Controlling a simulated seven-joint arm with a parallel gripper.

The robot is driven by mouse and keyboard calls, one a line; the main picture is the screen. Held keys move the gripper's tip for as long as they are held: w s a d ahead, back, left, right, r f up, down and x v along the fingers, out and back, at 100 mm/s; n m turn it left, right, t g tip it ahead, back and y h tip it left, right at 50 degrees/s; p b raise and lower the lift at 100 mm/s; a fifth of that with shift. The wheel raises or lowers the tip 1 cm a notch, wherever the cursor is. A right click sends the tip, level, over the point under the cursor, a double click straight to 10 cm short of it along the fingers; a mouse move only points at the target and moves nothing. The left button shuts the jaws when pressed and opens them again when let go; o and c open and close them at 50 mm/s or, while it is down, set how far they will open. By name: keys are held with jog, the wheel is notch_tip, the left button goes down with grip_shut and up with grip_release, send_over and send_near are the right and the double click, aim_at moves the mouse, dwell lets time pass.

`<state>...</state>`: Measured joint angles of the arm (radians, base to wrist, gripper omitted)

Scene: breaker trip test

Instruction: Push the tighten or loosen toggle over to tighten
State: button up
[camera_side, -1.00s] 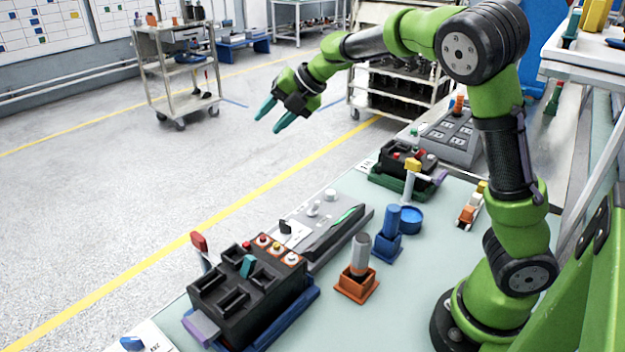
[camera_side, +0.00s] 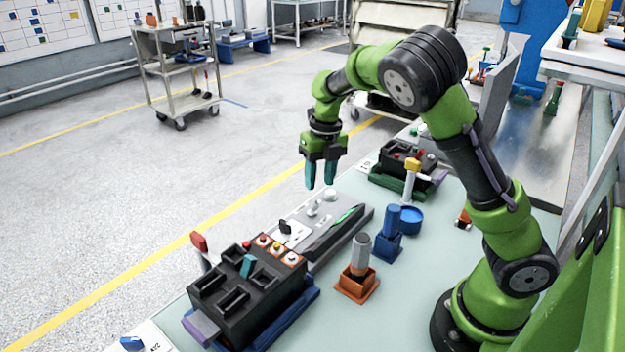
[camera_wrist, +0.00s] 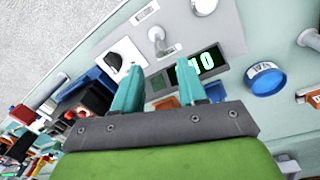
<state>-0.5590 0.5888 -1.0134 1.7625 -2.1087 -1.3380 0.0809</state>
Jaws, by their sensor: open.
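The grey panel (camera_side: 335,222) lies on the bench and carries a small metal toggle (camera_side: 313,208), a black knob (camera_side: 285,228) and a white round knob (camera_side: 330,194). The toggle also shows in the wrist view (camera_wrist: 157,35), with a small label beside it too small to read; which side is tighten I cannot tell. My gripper (camera_side: 320,184) is open and empty, fingers down, above the far end of the panel, apart from the toggle. In the wrist view my teal fingertips (camera_wrist: 159,69) are spread, with the toggle just beyond them. The panel's display (camera_wrist: 200,66) reads 10, partly covered by a finger.
A black breaker box (camera_side: 245,290) with several switches stands at the near left. An orange holder (camera_side: 357,287), a blue holder (camera_side: 387,248) and a blue round dish (camera_side: 410,219) stand right of the panel. A black box on a green base (camera_side: 398,182) is behind.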

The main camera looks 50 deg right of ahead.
aim_at(317, 201)
jog(key=f, duration=0.6)
jog(key=shift+w+a+f, duration=0.1)
jog(key=shift+a+f, duration=0.15)
jog(key=shift+f, duration=0.1)
grip_shut()
